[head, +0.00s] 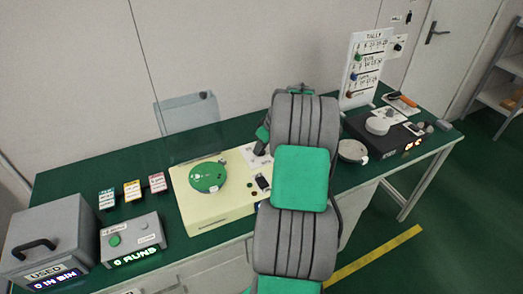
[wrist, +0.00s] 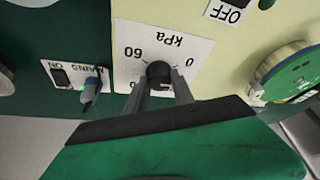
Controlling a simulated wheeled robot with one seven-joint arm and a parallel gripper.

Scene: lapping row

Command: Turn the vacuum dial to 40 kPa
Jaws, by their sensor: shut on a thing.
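The vacuum dial (wrist: 158,71) is a small dark knob on a white kPa scale plate (wrist: 180,48), seen upside down in the wrist view. Marks 60 and 0 show on the plate; other figures are partly covered. My gripper (wrist: 160,88) is shut on the dial, one finger on each side. I cannot make out where the dial's pointer stands.
A mains switch (wrist: 90,88) with a green light sits left of the plate in the wrist view. The cream machine (head: 212,212) carries a green disc (head: 207,177). A round pale dish (head: 352,152) and a black unit (head: 395,140) stand right of my arm.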

